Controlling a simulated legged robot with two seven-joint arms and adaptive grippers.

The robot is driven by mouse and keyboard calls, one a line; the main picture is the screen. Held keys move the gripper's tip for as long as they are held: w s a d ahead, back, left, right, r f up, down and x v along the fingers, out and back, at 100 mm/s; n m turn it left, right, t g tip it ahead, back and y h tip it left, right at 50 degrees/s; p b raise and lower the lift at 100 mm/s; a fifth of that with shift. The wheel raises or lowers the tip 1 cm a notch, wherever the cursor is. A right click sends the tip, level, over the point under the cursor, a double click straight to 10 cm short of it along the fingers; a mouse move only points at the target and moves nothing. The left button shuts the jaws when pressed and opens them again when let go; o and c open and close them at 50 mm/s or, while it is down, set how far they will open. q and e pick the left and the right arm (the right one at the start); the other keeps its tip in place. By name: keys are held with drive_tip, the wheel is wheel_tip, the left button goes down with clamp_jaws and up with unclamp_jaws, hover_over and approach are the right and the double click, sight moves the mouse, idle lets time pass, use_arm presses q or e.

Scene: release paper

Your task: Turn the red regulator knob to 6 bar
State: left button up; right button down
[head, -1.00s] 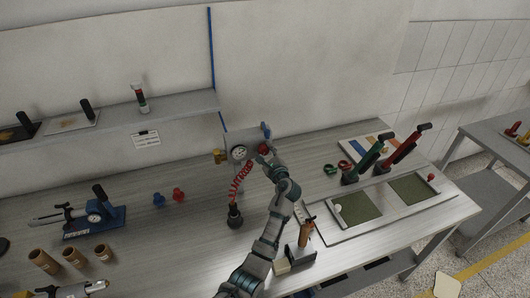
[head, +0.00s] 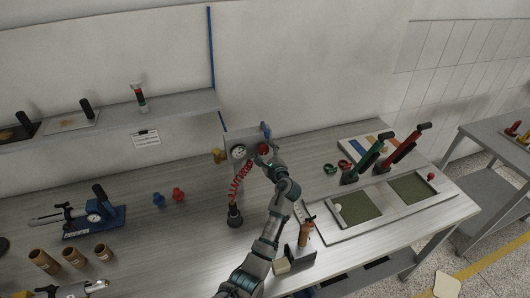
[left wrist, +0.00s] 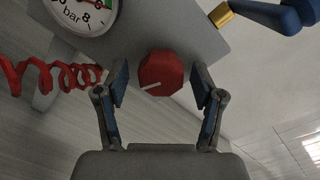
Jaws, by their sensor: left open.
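The red regulator knob (left wrist: 161,73) is faceted, with a white line on its face pointing to the lower left in the left wrist view. It also shows in the head view (head: 263,148) on the regulator panel (head: 249,139). My left gripper (left wrist: 159,82) is open, with one finger on each side of the knob and visible gaps on both sides. In the head view the gripper (head: 269,159) is just below the knob. The round pressure gauge (left wrist: 80,12) is cut off at the top; "8" and "bar" are readable, but its reading cannot be told. My right gripper is not in view.
A red coiled hose (head: 238,182) hangs left of my arm. A blue lever (left wrist: 278,17) with a brass fitting (left wrist: 221,14) is close to the upper right of the knob. Clamps with green (head: 368,157) and red (head: 402,151) handles stand to the right.

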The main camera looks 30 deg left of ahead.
use_arm(q)
drive_tip(key=shift+s+d, duration=0.1)
drive_tip(key=shift+d, duration=0.05)
drive_tip(key=v, duration=1.1)
drive_tip(key=shift+s+d, duration=0.2)
drive_tip(key=shift+d, duration=0.1)
